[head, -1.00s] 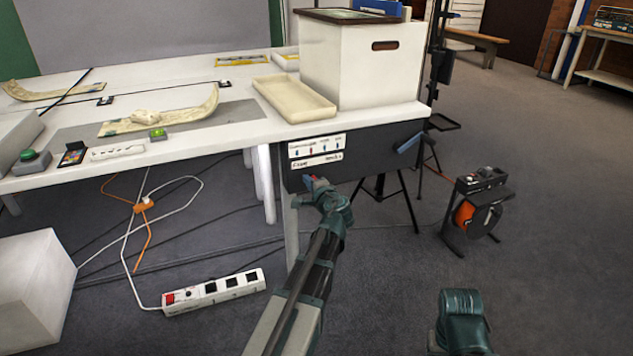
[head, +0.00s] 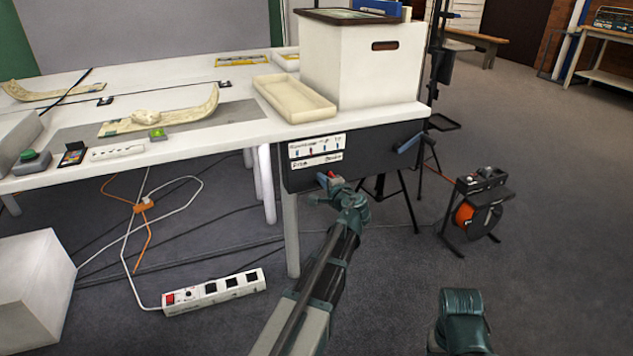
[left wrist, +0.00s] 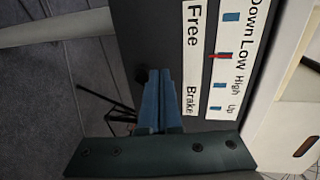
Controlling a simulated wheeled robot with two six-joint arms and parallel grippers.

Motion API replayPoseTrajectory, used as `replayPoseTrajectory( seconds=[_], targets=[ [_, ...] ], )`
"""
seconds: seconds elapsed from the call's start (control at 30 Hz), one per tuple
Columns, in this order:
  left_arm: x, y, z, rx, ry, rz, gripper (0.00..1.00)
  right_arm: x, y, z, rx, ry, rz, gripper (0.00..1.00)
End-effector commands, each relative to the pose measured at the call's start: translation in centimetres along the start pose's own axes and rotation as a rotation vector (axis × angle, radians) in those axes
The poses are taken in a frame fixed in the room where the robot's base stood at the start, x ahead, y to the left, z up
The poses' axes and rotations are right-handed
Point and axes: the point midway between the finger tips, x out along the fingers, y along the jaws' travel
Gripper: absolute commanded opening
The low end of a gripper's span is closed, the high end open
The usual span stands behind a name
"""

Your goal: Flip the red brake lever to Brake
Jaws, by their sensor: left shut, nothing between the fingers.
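The dark control panel (head: 380,155) hangs under the front right of the table. A white strip (head: 316,162) on it reads Free at its left end and Brake at its right end; it also shows in the left wrist view (left wrist: 193,57). The red brake lever (head: 334,176) shows as a small red piece below the Brake end. My left gripper (head: 323,181) is shut and empty, with its blue fingertips close against the lever's left side. Contact cannot be told. In the left wrist view the fingers (left wrist: 158,98) hide the lever. My right gripper is out of view.
A label with several small markers (head: 316,147) sits above the strip. A blue-grey handle (head: 409,143) juts from the panel's right end. A white box (head: 360,65) stands on the table above. A cable reel (head: 475,212) stands on the floor at right.

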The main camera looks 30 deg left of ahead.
Motion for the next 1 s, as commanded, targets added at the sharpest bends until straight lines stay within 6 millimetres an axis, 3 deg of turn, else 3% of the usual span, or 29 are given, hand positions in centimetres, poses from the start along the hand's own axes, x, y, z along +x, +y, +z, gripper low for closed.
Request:
replayPoseTrajectory(
  seconds=[0.6,1.0],
  targets=[
    [-6.3,1.3,1.9,0.000,0.001,0.000,0.00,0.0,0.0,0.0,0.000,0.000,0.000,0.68],
    [-6.4,1.3,1.9,0.000,0.000,0.000,0.00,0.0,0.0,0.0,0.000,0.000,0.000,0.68]
  ],
)
